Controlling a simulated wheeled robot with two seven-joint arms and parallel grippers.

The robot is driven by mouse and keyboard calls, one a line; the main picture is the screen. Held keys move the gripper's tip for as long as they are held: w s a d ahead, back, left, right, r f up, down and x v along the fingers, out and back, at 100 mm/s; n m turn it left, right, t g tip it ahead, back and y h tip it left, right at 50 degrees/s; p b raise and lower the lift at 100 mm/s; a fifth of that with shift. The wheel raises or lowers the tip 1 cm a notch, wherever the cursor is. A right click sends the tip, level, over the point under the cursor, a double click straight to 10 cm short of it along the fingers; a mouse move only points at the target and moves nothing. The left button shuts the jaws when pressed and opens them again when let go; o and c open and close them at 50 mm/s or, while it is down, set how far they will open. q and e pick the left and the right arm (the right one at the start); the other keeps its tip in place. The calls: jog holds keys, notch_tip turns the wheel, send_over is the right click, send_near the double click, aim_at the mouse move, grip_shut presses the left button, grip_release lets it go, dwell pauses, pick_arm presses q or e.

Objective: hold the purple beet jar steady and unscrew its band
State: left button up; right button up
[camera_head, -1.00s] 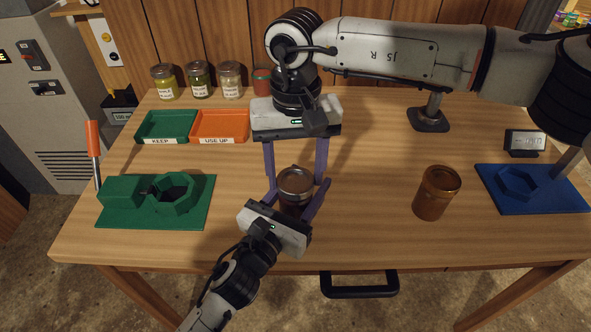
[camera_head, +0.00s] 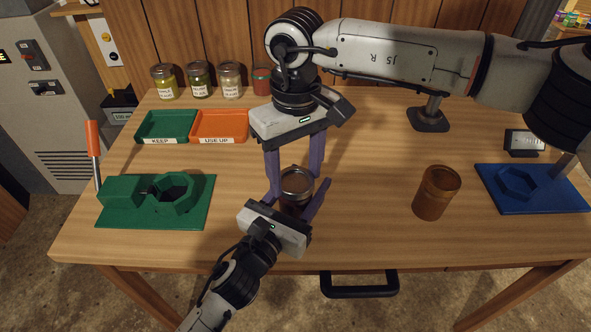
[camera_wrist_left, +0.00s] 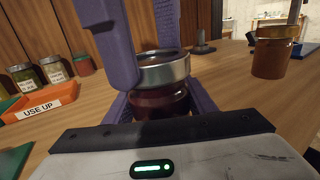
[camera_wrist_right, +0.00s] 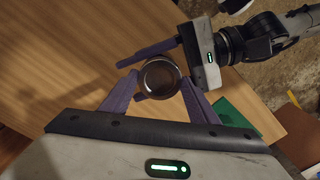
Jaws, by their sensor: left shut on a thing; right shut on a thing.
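The purple beet jar (camera_head: 294,205) stands upright near the table's front middle, dark inside, with a silver band (camera_head: 297,176) round its top. My left gripper (camera_head: 298,192) is shut on the jar's body from the front. In the left wrist view, its fingers flank the dark glass (camera_wrist_left: 160,104) below the band (camera_wrist_left: 165,73). My right gripper (camera_head: 296,183) comes from above and behind, its purple fingers shut on the band. The right wrist view shows the round lid (camera_wrist_right: 159,78) between the fingers. The jar's lower part is mostly hidden by my left gripper.
A green fixture (camera_head: 150,219) lies at left. Green KEEP (camera_head: 165,126) and orange USE UP (camera_head: 219,126) trays and several jars (camera_head: 198,80) are behind. A black stand (camera_head: 429,118) is at the back right.

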jog(key=n, duration=0.4)
jog(key=o, duration=1.3)
jog(key=shift+c, duration=0.2)
